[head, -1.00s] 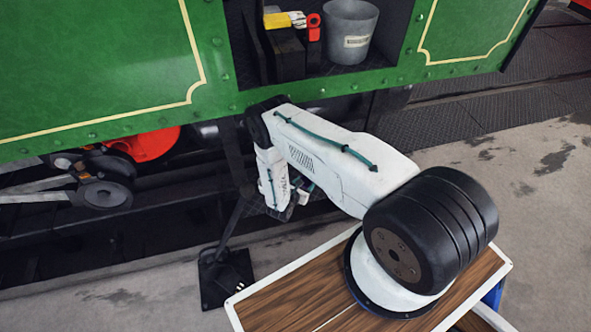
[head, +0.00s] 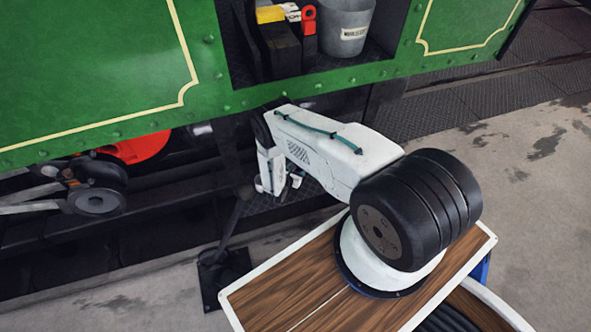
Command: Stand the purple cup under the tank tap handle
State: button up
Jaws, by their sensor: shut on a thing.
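My white arm reaches from its base toward the green tram side, then bends down at the elbow. My gripper (head: 296,181) shows only as a small light part beside the lower arm, below the tram's edge. Its fingertips are mostly hidden by the arm. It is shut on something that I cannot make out. I cannot pick out the purple cup.
A grey bucket (head: 344,28) stands in the opening, right of a yellow block (head: 270,14) and dark blocks. The green tram panel (head: 90,75) runs across the back. A black lever (head: 232,228) rises from a floor plate (head: 222,272). Concrete floor at right is clear.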

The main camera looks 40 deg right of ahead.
jog(key=shift+f, duration=0.1)
jog(key=o, duration=1)
jog(key=shift+a+r, duration=0.1)
jog(key=shift+r, duration=0.1)
jog(key=shift+v, duration=3.6)
jog(key=shift+s, duration=0.1)
